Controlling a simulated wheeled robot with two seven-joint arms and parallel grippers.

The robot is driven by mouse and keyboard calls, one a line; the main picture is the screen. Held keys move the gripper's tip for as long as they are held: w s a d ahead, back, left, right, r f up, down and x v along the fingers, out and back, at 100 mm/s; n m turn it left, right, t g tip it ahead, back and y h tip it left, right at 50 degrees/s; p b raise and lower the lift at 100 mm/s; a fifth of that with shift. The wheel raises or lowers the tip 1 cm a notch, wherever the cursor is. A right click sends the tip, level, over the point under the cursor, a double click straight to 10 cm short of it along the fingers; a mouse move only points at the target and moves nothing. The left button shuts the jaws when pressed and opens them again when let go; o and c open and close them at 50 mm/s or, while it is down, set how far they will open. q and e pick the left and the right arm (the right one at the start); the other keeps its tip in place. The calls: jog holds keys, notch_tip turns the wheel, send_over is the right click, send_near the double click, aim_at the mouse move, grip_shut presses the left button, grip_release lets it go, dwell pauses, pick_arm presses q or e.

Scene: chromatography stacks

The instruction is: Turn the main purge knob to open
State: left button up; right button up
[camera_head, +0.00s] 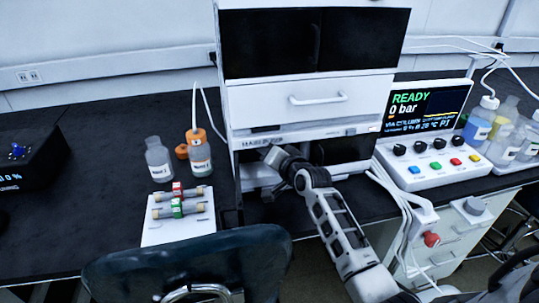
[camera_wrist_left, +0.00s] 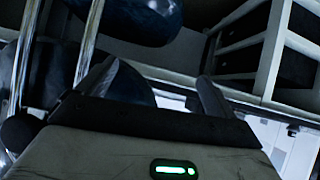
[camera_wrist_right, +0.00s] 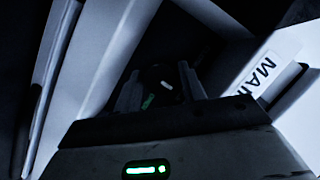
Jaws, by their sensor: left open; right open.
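My right arm reaches into the dark lower bay of the white instrument stack (camera_head: 310,97) in the head view, and the right gripper (camera_head: 272,160) is partly in shadow there. In the right wrist view the right gripper (camera_wrist_right: 159,75) is open, with a finger on each side of a small dark knob (camera_wrist_right: 160,86) with a pale and green mark. Contact cannot be told. A white label (camera_wrist_right: 268,72) beginning "MAI" is to its right. My left gripper (camera_wrist_left: 152,82) is open and empty in the left wrist view, near chair parts; it is not in the head view.
A control console (camera_head: 440,165) with knobs, coloured buttons and a screen (camera_head: 422,108) reading "READY, 0 bar" stands right of the stack. Bottles (camera_head: 200,160) and a white tray (camera_head: 165,233) are to its left. A dark chair (camera_head: 190,265) stands in front.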

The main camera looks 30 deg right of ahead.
jog(key=c, duration=0.7)
